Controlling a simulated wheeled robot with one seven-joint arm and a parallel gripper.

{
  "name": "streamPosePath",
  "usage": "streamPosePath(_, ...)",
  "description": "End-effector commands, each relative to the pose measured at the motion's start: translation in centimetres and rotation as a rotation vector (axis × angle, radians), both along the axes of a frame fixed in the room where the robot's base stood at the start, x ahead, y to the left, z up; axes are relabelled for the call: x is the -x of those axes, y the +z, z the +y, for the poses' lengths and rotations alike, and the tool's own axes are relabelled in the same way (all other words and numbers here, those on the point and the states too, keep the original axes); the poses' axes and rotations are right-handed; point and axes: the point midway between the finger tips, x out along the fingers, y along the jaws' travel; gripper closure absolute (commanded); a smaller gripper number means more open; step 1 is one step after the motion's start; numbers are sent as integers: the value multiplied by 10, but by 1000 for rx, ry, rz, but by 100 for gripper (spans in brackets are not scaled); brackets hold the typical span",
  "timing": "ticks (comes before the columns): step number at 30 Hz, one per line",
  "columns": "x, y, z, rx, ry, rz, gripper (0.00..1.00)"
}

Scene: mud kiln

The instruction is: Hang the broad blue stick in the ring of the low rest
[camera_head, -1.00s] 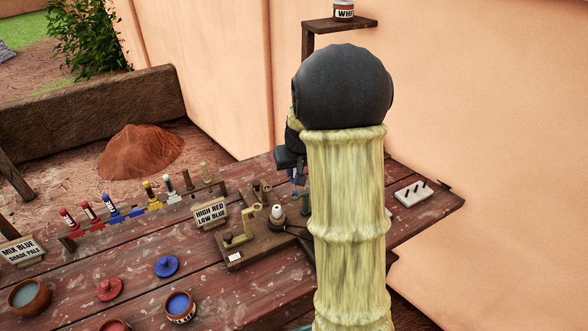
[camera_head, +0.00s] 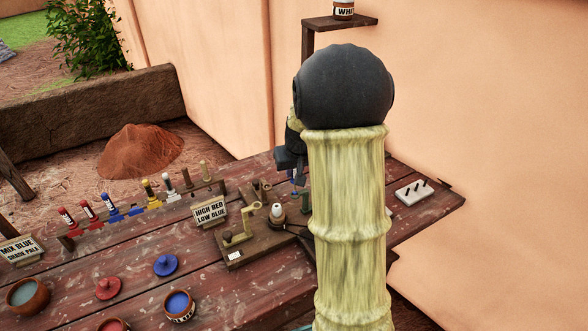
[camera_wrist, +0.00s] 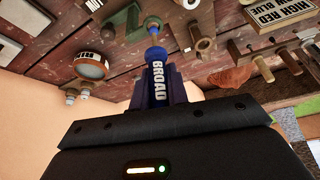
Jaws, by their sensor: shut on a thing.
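The broad blue stick (camera_wrist: 158,82), lettered BROAD, is held between the fingers of my gripper (camera_wrist: 160,92) in the wrist view. A brass rest (camera_head: 240,238) with a ring-like top (camera_head: 253,209) stands on a wooden board (camera_head: 262,248) left of the gripper. I cannot tell whether the stick touches any ring; they look apart in the head view.
The sign HIGH RED LOW BLUE (camera_head: 210,212) stands to the left, by a rack of several coloured sticks (camera_head: 130,208). Paint pots and lids sit in front. A wall rises behind.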

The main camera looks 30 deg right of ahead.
Motion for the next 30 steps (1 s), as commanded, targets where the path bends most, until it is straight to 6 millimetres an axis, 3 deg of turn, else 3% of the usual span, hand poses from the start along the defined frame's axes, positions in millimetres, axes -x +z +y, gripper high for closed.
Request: streamPosePath(30, 0, -16, 0, 0, 0, 0, 100)
